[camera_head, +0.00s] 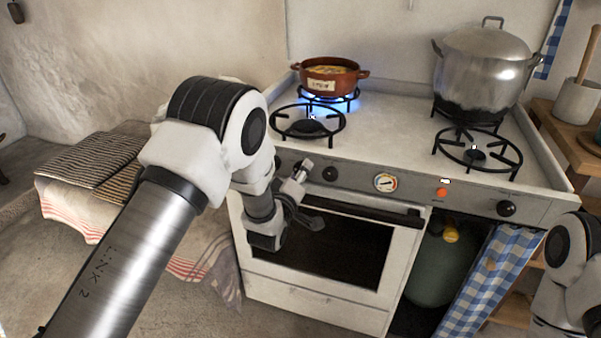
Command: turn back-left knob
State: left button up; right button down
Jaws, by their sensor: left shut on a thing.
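The stove's front panel (410,188) carries dark knobs. One knob (330,174) shows just right of my left gripper, and another knob (506,208) is at the right end. My left gripper (302,170) is at the left end of the panel, shut on the back-left knob, which it hides from view. The knob's angle cannot be seen. The back-left burner (330,101) has a blue flame under a brown pot (330,78). My right arm shows at the lower right edge; its gripper is out of view.
A large metal pot (482,68) stands on the back-right burner. The front-left burner (307,123) and front-right burner (477,150) are bare. The oven door (325,245) is below my left gripper. A cloth-covered bench (90,205) is at left.

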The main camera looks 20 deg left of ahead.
dwell(0.3)
pick_arm(q)
jog(key=o, duration=1.1)
jog(key=shift+o, duration=0.2)
jog(key=s, duration=1.2)
jog(key=shift+a, duration=0.25)
